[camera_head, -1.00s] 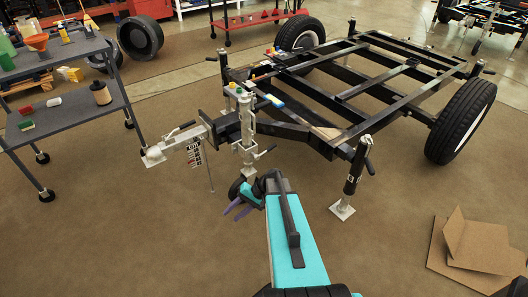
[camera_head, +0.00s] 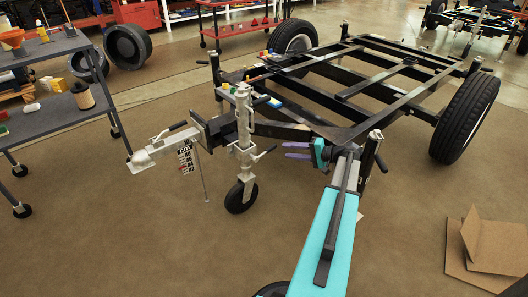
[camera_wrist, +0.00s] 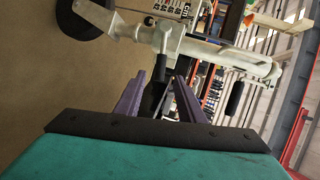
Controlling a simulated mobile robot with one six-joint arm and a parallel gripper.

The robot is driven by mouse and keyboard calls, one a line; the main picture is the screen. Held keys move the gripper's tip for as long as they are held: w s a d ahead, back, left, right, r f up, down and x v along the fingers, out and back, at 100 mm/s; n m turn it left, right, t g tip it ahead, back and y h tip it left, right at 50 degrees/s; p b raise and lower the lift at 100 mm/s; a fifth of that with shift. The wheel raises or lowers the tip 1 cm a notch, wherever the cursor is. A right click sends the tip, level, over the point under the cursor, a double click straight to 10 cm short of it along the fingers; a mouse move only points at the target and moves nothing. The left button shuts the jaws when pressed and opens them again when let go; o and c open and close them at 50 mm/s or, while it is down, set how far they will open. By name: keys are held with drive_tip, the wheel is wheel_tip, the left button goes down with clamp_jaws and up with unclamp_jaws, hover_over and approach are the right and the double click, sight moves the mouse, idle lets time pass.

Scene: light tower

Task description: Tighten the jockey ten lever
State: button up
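The jockey wheel assembly is a pale metal post (camera_head: 244,125) with a small black wheel (camera_head: 241,196), standing upright at the trailer's front. Its clamp lever (camera_head: 263,156) has a black grip and sticks out to the right, towards my gripper. My gripper (camera_head: 286,150) has two purple fingers, spread apart and pointing left at the lever. In the wrist view the lever's dark grip (camera_wrist: 157,88) lies in line with the gap between the fingers (camera_wrist: 159,80). I cannot tell whether they touch it. A second black handle (camera_wrist: 235,97), near the post's top, shows to the right.
The black trailer frame (camera_head: 344,91) lies behind my gripper. A corner stand (camera_head: 370,160) is close by my arm. The coupling (camera_head: 150,151) juts left. A grey cart (camera_head: 60,119) stands left and cardboard (camera_head: 482,240) lies right. The floor in front is clear.

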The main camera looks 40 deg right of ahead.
sight(265, 153)
drive_tip(key=shift+s+d+r, duration=0.1)
drive_tip(key=shift+d+r, duration=0.05)
drive_tip(key=shift+d, duration=0.05)
idle(0.3)
drive_tip(key=b+x, duration=0.4)
drive_tip(key=x, duration=0.9)
drive_tip(key=shift+w, duration=0.4)
clamp_jaws()
